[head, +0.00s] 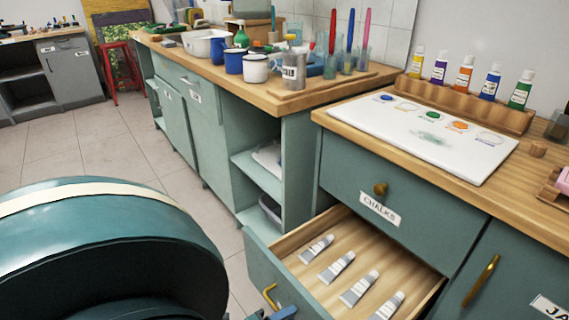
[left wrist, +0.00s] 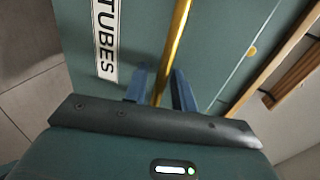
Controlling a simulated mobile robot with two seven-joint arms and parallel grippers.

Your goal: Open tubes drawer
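The tubes drawer (head: 262,262) is pulled well out below the drawer marked CHALKS, and several grey-white tubes (head: 340,266) lie in it. Its front shows a TUBES label (left wrist: 105,40) in the left wrist view. Its brass handle (head: 269,296) is at the bottom of the head view; the handle bar also shows in the left wrist view (left wrist: 176,35). My left gripper (left wrist: 162,88) has its blue fingers on either side of the bar, with a visible gap, so it looks open around the handle. Only a bit of it shows in the head view (head: 281,314). My right gripper is out of view.
The CHALKS drawer (head: 350,185) above is shut. A cabinet door with a brass handle (head: 481,281) is to the right. The wooden worktop (head: 335,112) carries a white palette board (head: 425,135) and paint bottles. Tiled floor (head: 90,150) is free at left.

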